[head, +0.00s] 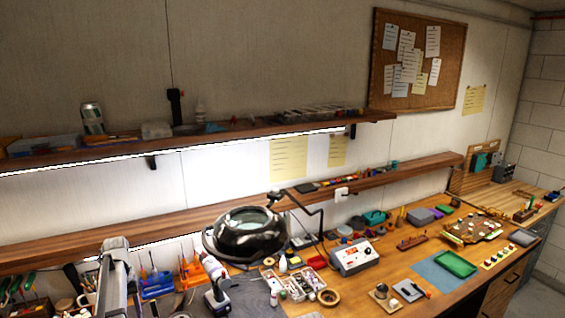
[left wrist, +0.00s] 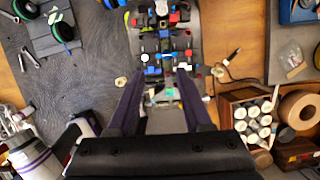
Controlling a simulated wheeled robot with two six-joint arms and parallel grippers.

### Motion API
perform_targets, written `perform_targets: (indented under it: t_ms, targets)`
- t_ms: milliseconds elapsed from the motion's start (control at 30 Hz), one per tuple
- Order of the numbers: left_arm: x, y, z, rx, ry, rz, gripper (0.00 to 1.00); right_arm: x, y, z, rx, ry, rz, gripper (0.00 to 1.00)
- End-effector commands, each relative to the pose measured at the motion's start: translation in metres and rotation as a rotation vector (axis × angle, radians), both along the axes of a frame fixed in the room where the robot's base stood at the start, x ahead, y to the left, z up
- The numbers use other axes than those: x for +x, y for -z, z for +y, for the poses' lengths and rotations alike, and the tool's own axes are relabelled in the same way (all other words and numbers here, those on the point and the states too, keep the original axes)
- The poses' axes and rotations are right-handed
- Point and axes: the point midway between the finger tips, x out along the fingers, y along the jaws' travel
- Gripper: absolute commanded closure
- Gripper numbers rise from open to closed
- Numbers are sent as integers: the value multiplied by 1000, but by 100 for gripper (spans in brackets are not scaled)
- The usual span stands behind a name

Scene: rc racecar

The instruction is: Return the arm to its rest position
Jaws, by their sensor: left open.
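In the left wrist view my left gripper (left wrist: 160,75) is open, with two dark fingers apart and nothing between them that I can see it holding. Beyond the fingertips is a small car chassis (left wrist: 160,38) with red, blue, black and white parts, lying on a dark surface. I cannot tell the gap between the fingers and the chassis. In the head view a pale grey arm link of mine (head: 115,272) rises at the lower left; its gripper is out of the picture. My right gripper is in no view.
The wooden bench (head: 385,262) holds a grey control box (head: 353,257), a green tray (head: 456,264) and a magnifier lamp (head: 246,232). In the wrist view a wooden box of white bottles (left wrist: 255,120) and a tape roll (left wrist: 298,110) stand to the right. Shelves line the wall.

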Motion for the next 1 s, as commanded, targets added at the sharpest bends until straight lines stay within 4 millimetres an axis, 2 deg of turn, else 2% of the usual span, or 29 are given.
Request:
perform_targets:
  t_ms: [267,467,567,667,767,800,900,1000]
  targets:
    - [0,15,-45,15,61,-13,50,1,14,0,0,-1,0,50]
    - [-4,33,-101,32,140,-31,50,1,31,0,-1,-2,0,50]
    - [-9,45,-137,44,192,-46,50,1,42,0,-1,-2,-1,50]
    - [-21,62,-184,58,265,-65,50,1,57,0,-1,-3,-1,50]
    - [-42,84,-243,74,364,-93,50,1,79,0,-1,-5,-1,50]
    - [-54,94,-267,81,408,-107,50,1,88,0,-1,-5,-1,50]
    - [-84,115,-321,95,514,-143,50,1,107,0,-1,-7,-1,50]
    - [-114,132,-362,103,607,-176,50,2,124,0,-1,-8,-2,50]
